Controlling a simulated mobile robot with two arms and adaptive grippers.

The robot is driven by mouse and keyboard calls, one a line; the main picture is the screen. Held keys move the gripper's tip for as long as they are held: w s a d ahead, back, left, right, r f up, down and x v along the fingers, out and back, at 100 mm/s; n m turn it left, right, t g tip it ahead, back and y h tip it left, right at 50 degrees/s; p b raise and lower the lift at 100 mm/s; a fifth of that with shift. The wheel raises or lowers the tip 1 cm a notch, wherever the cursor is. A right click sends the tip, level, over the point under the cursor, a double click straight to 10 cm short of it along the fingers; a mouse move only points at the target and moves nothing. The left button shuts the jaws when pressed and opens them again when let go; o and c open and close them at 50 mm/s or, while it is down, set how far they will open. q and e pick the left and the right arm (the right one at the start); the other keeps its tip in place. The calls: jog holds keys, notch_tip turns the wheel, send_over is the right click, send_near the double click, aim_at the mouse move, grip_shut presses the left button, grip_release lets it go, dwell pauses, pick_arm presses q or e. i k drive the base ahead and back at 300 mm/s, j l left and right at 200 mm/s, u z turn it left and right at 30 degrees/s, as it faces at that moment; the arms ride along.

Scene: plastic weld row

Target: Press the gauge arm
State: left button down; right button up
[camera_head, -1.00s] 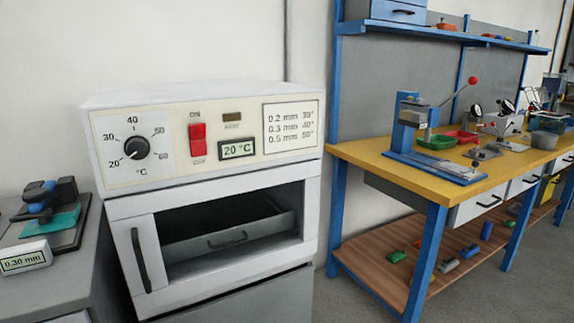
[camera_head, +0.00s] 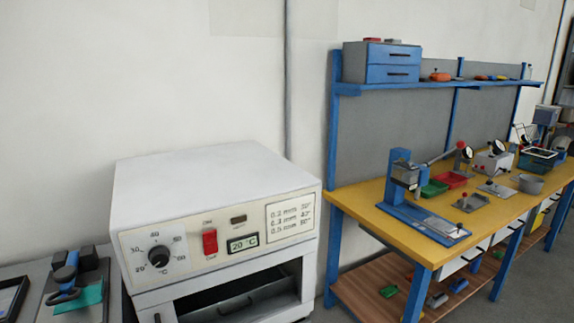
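A small bench device (camera_head: 70,273) with a dark and blue arm stands at the lower left, on a grey counter beside the oven. It looks like the gauge. Its arm lies low over a teal sheet (camera_head: 92,295); whether they touch is too small to tell. The device's readout is not visible now. Neither of my grippers is in view.
A white oven (camera_head: 215,180) with a dial, red switch and 20 °C display stands right of the device. A dark-framed item (camera_head: 10,298) is at the left edge. A yellow workbench (camera_head: 365,199) holds a blue press (camera_head: 400,172) and trays.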

aim_at(66, 275)
jog(key=k+l+u, duration=0.1)
jog(key=u, duration=1.35)
jog(key=j, duration=0.5)
jog(key=i+j, duration=0.1)
jog(key=j, duration=0.4)
